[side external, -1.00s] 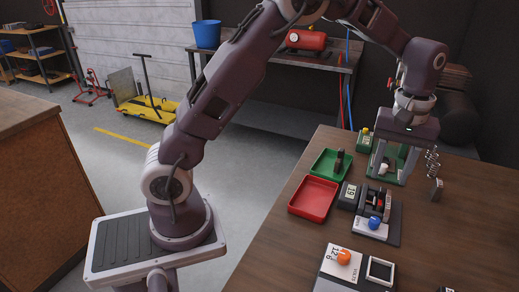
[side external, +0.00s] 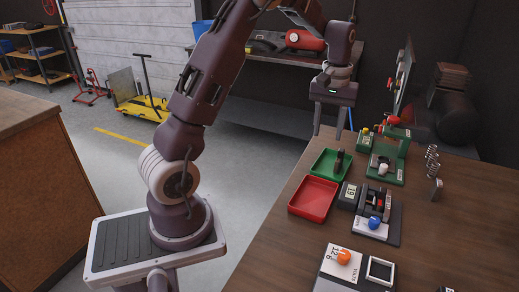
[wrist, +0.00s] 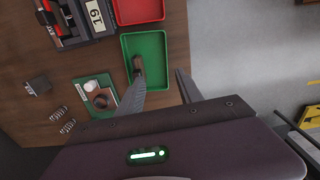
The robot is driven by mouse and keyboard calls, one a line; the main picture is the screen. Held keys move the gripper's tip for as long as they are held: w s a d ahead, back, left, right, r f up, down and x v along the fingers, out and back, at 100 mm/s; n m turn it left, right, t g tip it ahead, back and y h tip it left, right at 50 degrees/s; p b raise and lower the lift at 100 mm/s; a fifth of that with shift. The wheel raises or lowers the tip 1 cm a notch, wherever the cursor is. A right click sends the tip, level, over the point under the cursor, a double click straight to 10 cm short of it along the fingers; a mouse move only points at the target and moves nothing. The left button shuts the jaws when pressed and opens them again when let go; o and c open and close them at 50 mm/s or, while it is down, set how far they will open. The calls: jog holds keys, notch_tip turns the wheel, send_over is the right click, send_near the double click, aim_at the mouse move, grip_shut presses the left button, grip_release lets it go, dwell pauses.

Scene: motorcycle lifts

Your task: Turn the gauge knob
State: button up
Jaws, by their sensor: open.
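No knob in view is plainly marked as the gauge knob. In the side view an orange knob (side external: 343,257) sits on a panel marked 12, 6 and VOLTS (side external: 335,276). A blue knob (side external: 375,222) sits on a dark unit (side external: 394,229) with a tag reading 19 (side external: 351,191). A red knob (side external: 394,119) tops a green stand (side external: 399,148) at the back. My gripper (side external: 328,132) points down, open and empty, near the table's far left edge, apart from all these knobs. In the wrist view its spread fingers (wrist: 160,78) show beside the green tray.
A green tray (side external: 318,170) holding a dark upright piece (side external: 339,160) and a red tray (side external: 314,198) lie at the table's left. Springs (side external: 432,158) and a small block (side external: 436,190) stand at the right. A workbench (side external: 270,48) is behind. The table's right front is mostly bare.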

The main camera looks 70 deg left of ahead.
notch_tip(320, 180, down, 6)
jog(key=shift+f, duration=0.1)
jog(key=s+d+r+m+t, duration=0.1)
jog(key=s+d+r+m, duration=0.1)
jog(key=s+d+r, duration=0.5)
jog(key=s+d+r+m+t, duration=0.2)
jog(key=s+d+r, duration=0.2)
jog(key=r, duration=0.6)
jog(key=s+d+m+t, duration=0.1)
jog(key=s+d+m, duration=0.1)
jog(key=s, duration=0.5)
jog(key=s+d+m+t, duration=0.1)
jog(key=s+d+m, duration=0.2)
jog(key=s, duration=0.4)
jog(key=shift+s+d+f+m+t, duration=0.3)
jog(key=shift+d, duration=0.55)
jog(key=shift+c, duration=0.2)
jog(key=shift+w, duration=0.1)
jog(key=shift+c, duration=1.2)
